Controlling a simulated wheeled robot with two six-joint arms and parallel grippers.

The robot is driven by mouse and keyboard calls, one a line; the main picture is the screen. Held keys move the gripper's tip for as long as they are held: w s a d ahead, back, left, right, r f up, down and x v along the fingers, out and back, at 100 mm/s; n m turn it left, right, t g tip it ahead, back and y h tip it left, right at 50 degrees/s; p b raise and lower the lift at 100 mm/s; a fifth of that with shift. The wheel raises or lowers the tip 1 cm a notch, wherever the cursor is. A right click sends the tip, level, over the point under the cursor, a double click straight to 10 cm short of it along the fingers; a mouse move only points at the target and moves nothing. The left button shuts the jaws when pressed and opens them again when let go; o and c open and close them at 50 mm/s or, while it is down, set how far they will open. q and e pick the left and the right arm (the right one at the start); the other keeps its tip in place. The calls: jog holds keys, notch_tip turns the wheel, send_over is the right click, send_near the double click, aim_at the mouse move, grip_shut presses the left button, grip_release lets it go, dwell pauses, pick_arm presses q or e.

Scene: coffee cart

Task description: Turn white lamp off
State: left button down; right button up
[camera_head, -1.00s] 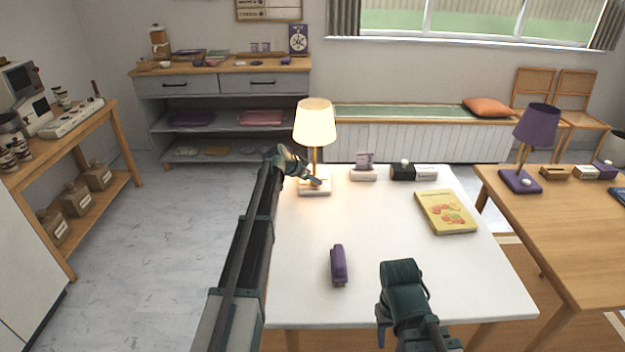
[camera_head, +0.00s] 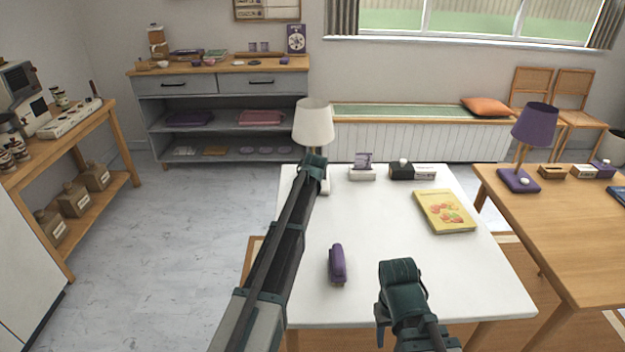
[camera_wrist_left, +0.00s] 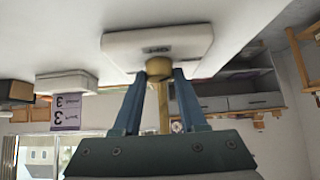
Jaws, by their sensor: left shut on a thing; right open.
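The white lamp (camera_head: 313,122) stands at the back left of the white table, its shade unlit. My left gripper (camera_head: 314,165) is in front of it and hides most of its stem and base. In the left wrist view, the lamp's white base (camera_wrist_left: 125,52) has a small dark marking, and my left gripper (camera_wrist_left: 157,77) is shut on the round brass knob (camera_wrist_left: 158,67) beside it. The brass stem (camera_wrist_left: 163,110) shows between the fingers. My right gripper (camera_head: 402,285) is open above the table's front edge, away from the lamp.
On the white table (camera_head: 385,265) are a purple stapler (camera_head: 337,264), a yellow book (camera_head: 445,211), a card holder (camera_head: 362,170) and a black-and-white box (camera_head: 402,171). A purple lamp (camera_head: 534,125) stands on the wooden table at right. The table's middle is clear.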

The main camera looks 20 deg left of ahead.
pick_arm(q)
jog(key=n+y, duration=0.1)
jog(key=n, duration=0.1)
jog(key=n+g+y, duration=0.1)
jog(key=n, duration=0.1)
jog(key=n+g+y, duration=0.1)
jog(key=n+y, duration=0.1)
jog(key=shift+w+d, duration=0.25)
jog(key=shift+d, duration=0.1)
jog(key=shift+n+g+y, duration=0.6)
jog(key=shift+n+g, duration=0.4)
jog(key=shift+n, duration=0.6)
jog(key=shift+c, duration=2.3)
grip_release()
